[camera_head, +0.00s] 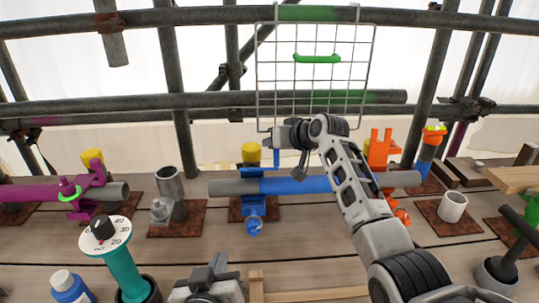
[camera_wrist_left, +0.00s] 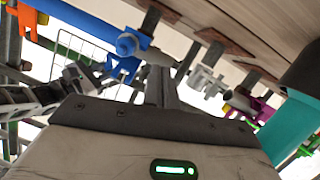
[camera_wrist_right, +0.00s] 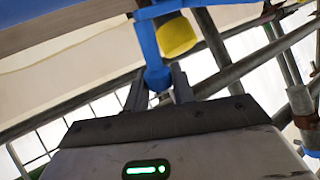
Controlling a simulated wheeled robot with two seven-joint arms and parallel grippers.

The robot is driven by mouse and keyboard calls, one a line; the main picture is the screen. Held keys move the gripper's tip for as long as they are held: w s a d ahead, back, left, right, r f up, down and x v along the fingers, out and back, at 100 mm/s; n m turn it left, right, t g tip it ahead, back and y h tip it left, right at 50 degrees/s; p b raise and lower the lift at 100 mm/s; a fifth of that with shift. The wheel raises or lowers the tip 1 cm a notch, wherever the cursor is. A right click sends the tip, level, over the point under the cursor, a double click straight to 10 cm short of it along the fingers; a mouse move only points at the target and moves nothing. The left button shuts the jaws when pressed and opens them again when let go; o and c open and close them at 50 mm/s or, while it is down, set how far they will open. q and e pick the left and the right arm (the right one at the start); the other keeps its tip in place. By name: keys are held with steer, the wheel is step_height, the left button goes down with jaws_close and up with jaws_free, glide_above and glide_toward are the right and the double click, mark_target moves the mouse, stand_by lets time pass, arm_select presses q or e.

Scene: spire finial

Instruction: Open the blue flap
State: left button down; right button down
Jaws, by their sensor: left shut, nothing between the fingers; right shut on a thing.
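The blue clamp (camera_head: 253,208) sits around a grey pipe, beside a blue length of that pipe, in the middle of the head view. A narrow blue part (camera_head: 276,158), which looks like its flap, stands up behind the pipe. My right gripper (camera_head: 279,137) is at its upper end. In the right wrist view the fingers (camera_wrist_right: 158,92) are shut on the rounded end of the blue flap (camera_wrist_right: 155,62). My left gripper (camera_head: 217,265) is shut and empty, low at the bottom, apart from the clamp. The clamp also shows in the left wrist view (camera_wrist_left: 128,45).
A wire grid (camera_head: 315,75) with a green handle hangs behind my right gripper. A purple clamp (camera_head: 82,190) is left, an orange clamp (camera_head: 380,150) right. A teal post with a dial (camera_head: 125,265) and a blue bottle (camera_head: 70,287) stand left of my left gripper.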

arm_select(q)
steer(key=d+m+g+h, duration=0.1)
steer(key=d+m+h, duration=0.1)
steer(key=m, duration=0.2)
steer(key=w+d+f+m+h, duration=0.1)
steer(key=d+m+h, duration=0.1)
steer(key=m, duration=0.3)
steer(key=d+f+m+g+h, duration=0.1)
steer(key=d+m+h, duration=0.1)
steer(key=d+m, duration=0.1)
steer(key=shift+w+d+m+g, duration=0.3)
steer(key=shift+w+m, duration=0.1)
steer(key=shift+m, duration=0.3)
arm_select(e)
steer(key=shift+f, duration=0.1)
arm_select(q)
steer(key=w+r+m+t+y, duration=0.15)
steer(key=w+r+m, duration=0.5)
steer(key=m, duration=0.85)
steer(key=w+r+m+y, duration=0.2)
steer(key=w+r+m, duration=0.45)
steer(key=m, duration=0.85)
steer(key=x, duration=0.2)
steer(key=r+x, duration=0.1)
steer(key=x, duration=0.2)
steer(key=d+x, duration=0.1)
steer(key=x, duration=0.1)
steer(key=shift+w+d, duration=0.2)
steer(key=shift+w, duration=0.2)
steer(key=shift+r, duration=0.1)
